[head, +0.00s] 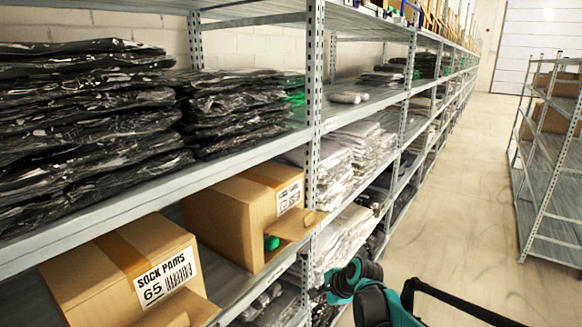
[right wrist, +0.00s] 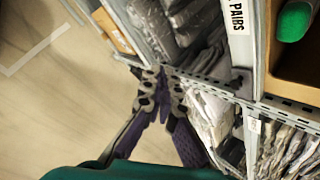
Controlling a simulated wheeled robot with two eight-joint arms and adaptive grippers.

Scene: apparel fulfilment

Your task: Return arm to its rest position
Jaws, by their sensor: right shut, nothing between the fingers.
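My right arm (head: 372,300), teal and black, comes in at the bottom of the head view, in front of the shelf's lower levels. In the right wrist view my right gripper (right wrist: 162,78) points at the shelf front, its fingertips close together with nothing between them. Part of a teal link of mine fills the bottom of that view. In the head view the right fingers cannot be made out clearly. My left gripper is in neither view.
A long metal shelf (head: 313,100) runs along the left. It holds black bagged garments (head: 85,125), a sock box (head: 130,270) and another open box (head: 240,215) with a green item (head: 271,243). The aisle floor (head: 460,200) is clear. Another rack (head: 550,150) stands at right.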

